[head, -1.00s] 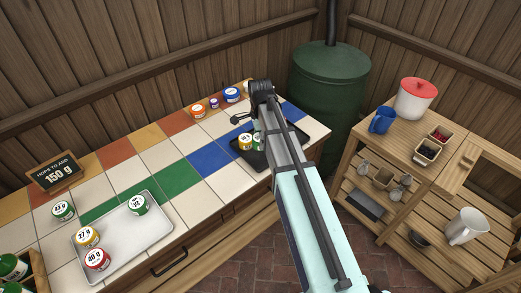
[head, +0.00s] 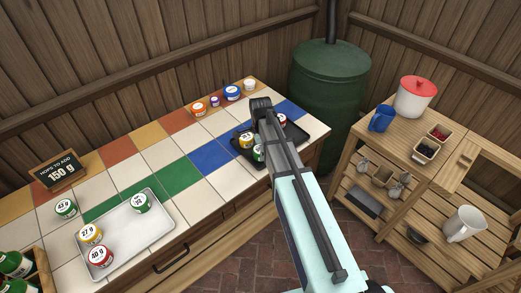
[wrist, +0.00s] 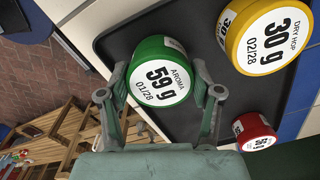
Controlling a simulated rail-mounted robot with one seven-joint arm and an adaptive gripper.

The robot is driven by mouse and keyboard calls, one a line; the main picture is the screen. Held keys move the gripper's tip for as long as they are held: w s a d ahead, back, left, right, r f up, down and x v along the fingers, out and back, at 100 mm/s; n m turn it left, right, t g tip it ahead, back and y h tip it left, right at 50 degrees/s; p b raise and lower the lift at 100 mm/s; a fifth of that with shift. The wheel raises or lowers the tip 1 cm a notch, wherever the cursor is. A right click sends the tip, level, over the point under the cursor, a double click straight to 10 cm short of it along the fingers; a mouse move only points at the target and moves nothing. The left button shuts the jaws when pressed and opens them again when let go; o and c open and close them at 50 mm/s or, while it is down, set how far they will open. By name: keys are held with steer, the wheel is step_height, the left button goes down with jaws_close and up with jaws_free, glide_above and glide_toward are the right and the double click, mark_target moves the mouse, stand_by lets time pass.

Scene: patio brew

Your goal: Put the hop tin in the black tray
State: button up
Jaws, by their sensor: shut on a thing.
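My gripper (wrist: 159,85) is shut on a green hop tin (wrist: 161,82) with a white lid reading "Aroma 59 g 01/28", one finger on each side. The tin is over the black tray (wrist: 120,38); I cannot tell whether it touches the tray floor. In the head view the green tin (head: 258,153) shows at the left of my arm, close to a yellow tin (head: 246,141). The black tray (head: 296,133) is partly hidden behind my arm there.
In the wrist view, a yellow 30 g tin (wrist: 270,35) and a red 36 g tin (wrist: 256,135) stand in the tray. A pale tray (head: 122,240) with several tins lies left. A "150 g" sign (head: 58,171) stands behind. A green barrel (head: 330,85) stands beyond the counter.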

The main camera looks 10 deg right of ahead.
steer(key=shift+f, duration=0.1)
steer(key=o, duration=1.2)
steer(key=shift+c, duration=0.2)
step_height(320, 180, up, 12)
steer(key=b, duration=0.2)
steer(key=shift+b, duration=0.4)
